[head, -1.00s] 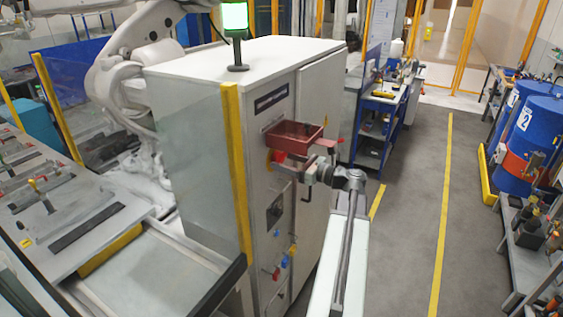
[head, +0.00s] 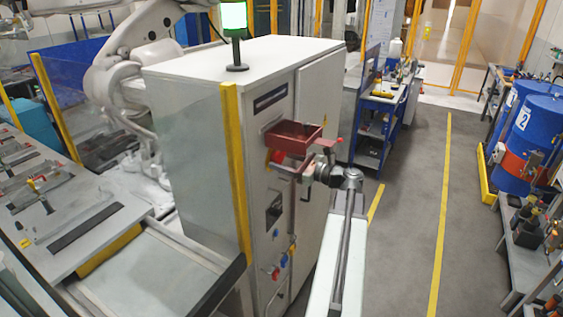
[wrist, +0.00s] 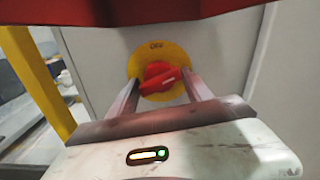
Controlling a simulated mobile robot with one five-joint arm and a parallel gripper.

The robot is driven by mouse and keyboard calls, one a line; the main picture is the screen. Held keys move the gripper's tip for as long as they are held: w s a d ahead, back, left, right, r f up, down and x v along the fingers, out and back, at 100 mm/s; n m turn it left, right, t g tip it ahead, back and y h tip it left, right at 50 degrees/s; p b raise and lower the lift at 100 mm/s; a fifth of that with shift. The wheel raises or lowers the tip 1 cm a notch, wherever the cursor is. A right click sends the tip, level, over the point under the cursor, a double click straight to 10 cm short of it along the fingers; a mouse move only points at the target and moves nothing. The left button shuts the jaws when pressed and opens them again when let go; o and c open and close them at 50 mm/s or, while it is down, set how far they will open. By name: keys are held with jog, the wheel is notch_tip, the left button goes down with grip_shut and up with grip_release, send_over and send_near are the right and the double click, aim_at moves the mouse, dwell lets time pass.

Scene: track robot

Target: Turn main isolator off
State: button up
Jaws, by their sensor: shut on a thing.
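The main isolator is a red rotary knob (wrist: 162,78) on a round yellow plate (wrist: 143,60), mounted on the grey cabinet front. In the wrist view the knob's grip lies nearly level, its right end slightly higher. My gripper (wrist: 160,90) is shut on the knob, one finger at each side. In the head view the knob (head: 275,157) shows just below a dark red tray, and my gripper (head: 292,170) reaches it from the right, with its fingertips partly hidden.
The dark red tray (head: 293,138) juts from the cabinet (head: 215,95) directly above my gripper. A yellow post (head: 235,165) stands left of the knob. Below are a black switch (head: 273,210) and red and blue fittings (head: 283,262). The aisle floor (head: 410,220) to the right is clear.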

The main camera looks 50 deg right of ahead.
jog(key=n, duration=0.6)
jog(key=shift+d, duration=0.1)
jog(key=n, duration=0.6)
jog(key=shift+n, duration=0.4)
dwell(0.3)
jog(key=o, duration=1)
jog(key=shift+r, duration=0.1)
jog(key=v, duration=0.8)
